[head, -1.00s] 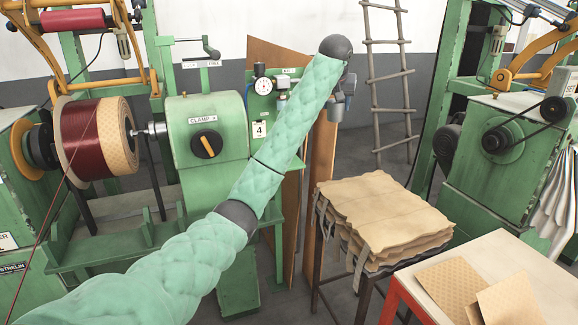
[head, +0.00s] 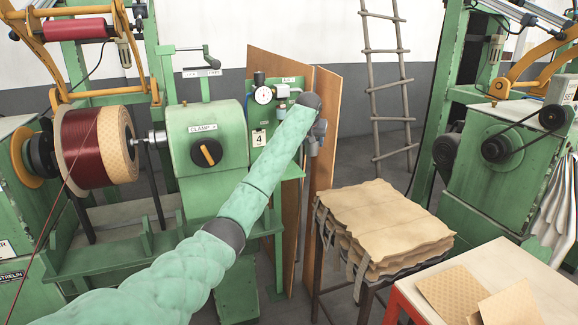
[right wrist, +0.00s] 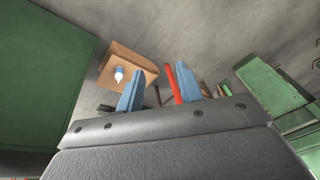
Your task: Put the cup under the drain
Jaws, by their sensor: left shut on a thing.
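My left arm reaches across the head view, and its gripper (head: 317,138) hangs at the far end, just right of the green gauge panel (head: 258,115). This gripper is small and partly hidden by my wrist. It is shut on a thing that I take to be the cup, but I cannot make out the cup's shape. The panel carries a round gauge (head: 263,95) and pipe fittings (head: 282,91). The drain is not clearly visible; my forearm covers the panel's right lower part. My right gripper (right wrist: 160,69) is open and empty in the right wrist view.
A brown board (head: 323,115) stands behind my left gripper. A stool with stacked brown sheets (head: 385,218) is to the right, beside a pale table (head: 480,262). A cardboard box (right wrist: 128,62) with a small bottle (right wrist: 119,74) shows below my right gripper.

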